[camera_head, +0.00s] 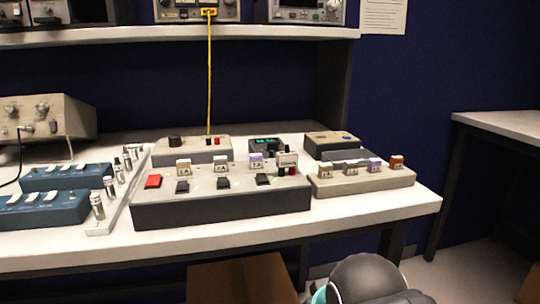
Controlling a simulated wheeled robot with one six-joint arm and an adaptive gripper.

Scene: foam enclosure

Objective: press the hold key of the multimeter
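A small dark instrument with a lit green display (265,144), which looks like the multimeter, sits on the white bench behind the long grey panel. Its lower part is partly hidden by the labelled blocks in front of it. I cannot make out a hold key at this size. A dark rounded part of my own arm (368,278) with a teal ring shows at the bottom, in front of the bench and below its front edge. The fingers of my gripper are not visible.
The long grey panel (220,207) with a red button stands at the bench front. A tan block rack (362,182) and a tan-topped box (332,138) stand to the right. Blue boxes (65,177) stand left.

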